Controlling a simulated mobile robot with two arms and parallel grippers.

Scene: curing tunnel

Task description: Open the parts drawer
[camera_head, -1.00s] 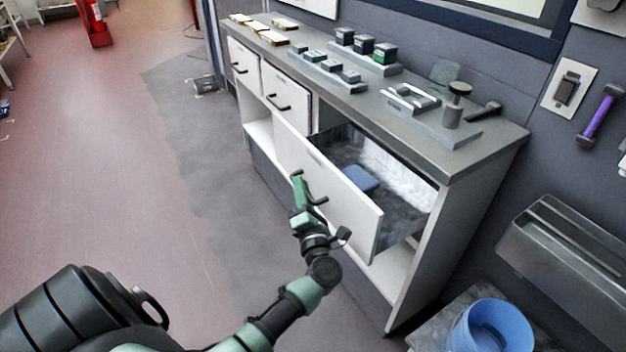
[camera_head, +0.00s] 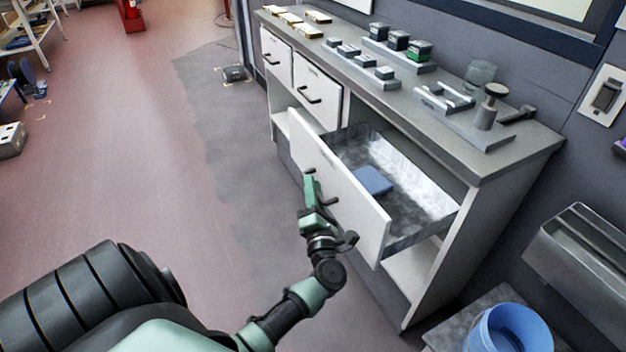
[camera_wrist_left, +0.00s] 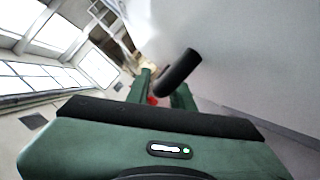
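The parts drawer (camera_head: 345,205) is the wide white-fronted drawer at the right end of the cabinet, and it stands well open. Its grey interior shows, with a blue block (camera_head: 372,181) lying inside. My left gripper (camera_head: 311,188) is at the front of this drawer, on its dark bar handle (camera_head: 333,201). In the left wrist view the handle (camera_wrist_left: 178,73) crosses the green fingers of the left gripper (camera_wrist_left: 161,90), which look closed around it; the exact contact is partly hidden. My right gripper is not in view.
The grey cabinet top (camera_head: 440,128) bears small blocks, trays and a stamp-like tool. Two smaller drawers (camera_head: 318,92) to the left are shut. A blue bucket (camera_head: 510,330) stands at lower right.

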